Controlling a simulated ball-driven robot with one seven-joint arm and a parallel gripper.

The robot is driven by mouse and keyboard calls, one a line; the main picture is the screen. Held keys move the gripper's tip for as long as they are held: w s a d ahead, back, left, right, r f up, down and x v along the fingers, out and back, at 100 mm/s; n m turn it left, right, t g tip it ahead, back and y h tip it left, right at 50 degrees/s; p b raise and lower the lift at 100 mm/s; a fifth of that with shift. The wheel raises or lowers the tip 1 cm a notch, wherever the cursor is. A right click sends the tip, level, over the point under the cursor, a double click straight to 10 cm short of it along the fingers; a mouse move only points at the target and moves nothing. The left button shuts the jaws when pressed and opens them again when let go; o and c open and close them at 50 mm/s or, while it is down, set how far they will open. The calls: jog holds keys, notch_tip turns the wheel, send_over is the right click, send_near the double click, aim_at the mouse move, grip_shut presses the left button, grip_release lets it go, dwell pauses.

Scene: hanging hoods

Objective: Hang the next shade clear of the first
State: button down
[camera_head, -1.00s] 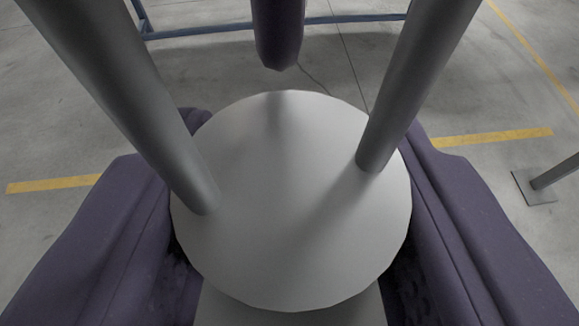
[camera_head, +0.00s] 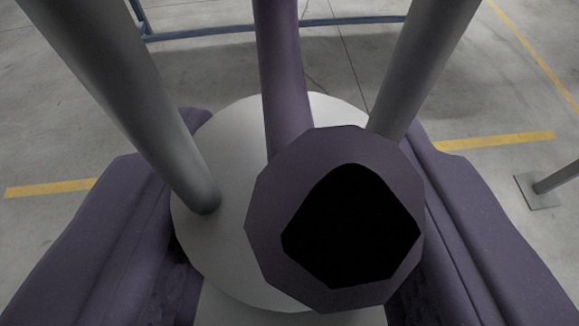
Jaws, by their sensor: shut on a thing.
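A purple tube (camera_head: 283,70) comes down from the top middle of the view. It ends in a wide faceted purple part (camera_head: 272,245) with a black opening facing me. I cannot tell for sure whether this part is a shade or a link of my own arm. It covers the right part of a pale grey disc (camera_head: 225,130) and the foot of a grey pole. I see no gripper fingers, so my gripper and whatever it holds are out of sight. No shade can be clearly made out, hanging or held.
Two grey poles run down toward the disc, with purple bodies on both sides, probably all mine. A blue rail (camera_head: 200,33) crosses the floor at the top. A grey post on a square foot plate (camera_head: 537,193) stands at right.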

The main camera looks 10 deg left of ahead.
jog(key=shift+f+b, duration=0.9)
jog(key=shift+f, duration=0.1)
jog(key=shift+s+d+f, duration=0.1)
jog(key=shift+s+f, duration=0.05)
jog(key=shift+f, duration=0.1)
